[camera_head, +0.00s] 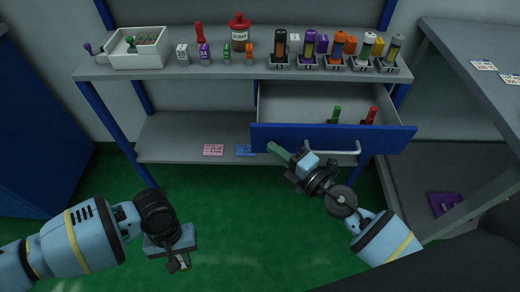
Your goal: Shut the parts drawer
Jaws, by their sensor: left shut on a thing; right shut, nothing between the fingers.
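The parts drawer is pulled out under the right part of the shelf top, with its blue front (390,137) toward me. Its grey inside shows, with a green part (336,114) and a red part (371,115) in it. A pale bar handle (345,152) runs along the front. My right gripper (280,153) is shut and empty at the drawer front, by the handle's left end; I cannot tell whether it touches. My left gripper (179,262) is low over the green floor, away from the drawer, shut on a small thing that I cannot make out.
Pink (213,150) and blue cards lie on the lower shelf. A grey table (470,45) stands at the right.

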